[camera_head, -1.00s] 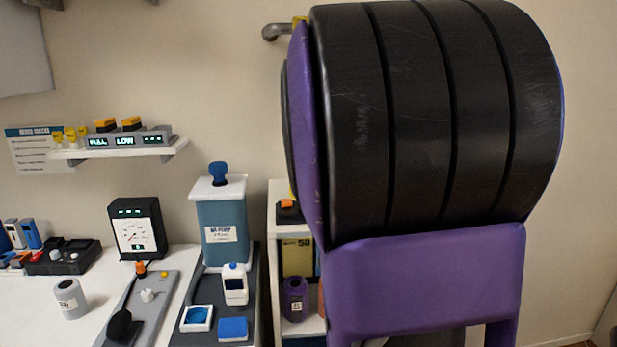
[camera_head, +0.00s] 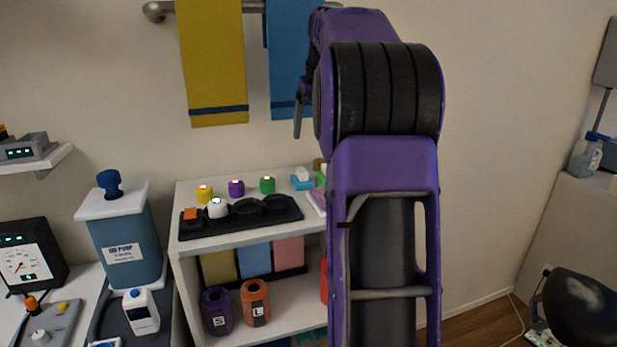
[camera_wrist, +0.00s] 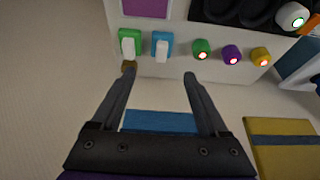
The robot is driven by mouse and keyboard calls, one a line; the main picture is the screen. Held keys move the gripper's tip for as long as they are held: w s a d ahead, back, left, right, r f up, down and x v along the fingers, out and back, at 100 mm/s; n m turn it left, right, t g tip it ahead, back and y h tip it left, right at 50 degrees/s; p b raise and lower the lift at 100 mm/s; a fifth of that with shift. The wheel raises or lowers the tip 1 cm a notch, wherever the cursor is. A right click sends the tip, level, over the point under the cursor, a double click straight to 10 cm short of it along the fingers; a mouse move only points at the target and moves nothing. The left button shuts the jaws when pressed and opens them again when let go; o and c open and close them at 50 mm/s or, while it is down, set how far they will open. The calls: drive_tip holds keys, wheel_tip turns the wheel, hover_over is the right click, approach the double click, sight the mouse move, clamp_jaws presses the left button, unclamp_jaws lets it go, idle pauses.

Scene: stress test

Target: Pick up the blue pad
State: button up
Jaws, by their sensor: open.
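A small blue pad (camera_head: 302,185) with a white piece on it sits on top of the white shelf unit, toward its back right. In the wrist view the blue pad (camera_wrist: 163,36) lies beside a matching green pad (camera_wrist: 130,34), just beyond my fingertips and roughly between their lines. My gripper (camera_wrist: 159,73) is open and empty, its fingers apart. In the head view part of my gripper (camera_head: 299,115) shows above the shelf unit, in front of the hanging blue towel; my arm hides much of it.
A black tray (camera_head: 240,218) with a white round item stands at the shelf's front. Yellow, purple and green knobs (camera_head: 267,185) sit behind it. A yellow towel (camera_head: 212,65) and a blue towel (camera_head: 290,60) hang from a wall rail. A blue pump (camera_head: 125,245) stands left.

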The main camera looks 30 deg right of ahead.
sight(304, 172)
drive_tip(key=x, duration=1)
drive_tip(key=shift+w+f, duration=0.2)
drive_tip(key=shift+f, duration=0.2)
drive_tip(key=shift+a+x, duration=0.15)
drive_tip(key=shift+x, duration=1.2)
drive_tip(key=shift+a+x, duration=0.15)
drive_tip(key=shift+x, duration=1.25)
drive_tip(key=shift+w+r, duration=0.1)
drive_tip(key=c, duration=1.1)
drive_tip(key=shift+s+r, duration=0.35)
drive_tip(key=shift+r, duration=0.05)
drive_tip(key=s+a+r, duration=0.1)
drive_tip(key=s+r, duration=0.1)
drive_tip(key=s, duration=0.2)
drive_tip(key=s+a+r+b, duration=0.1)
drive_tip(key=s+r, duration=0.1)
drive_tip(key=s, duration=0.2)
drive_tip(key=s+a+r, duration=0.1)
drive_tip(key=s+r, duration=0.2)
drive_tip(key=s, duration=0.2)
drive_tip(key=shift+a+r, duration=0.1)
drive_tip(key=shift+a, duration=0.1)
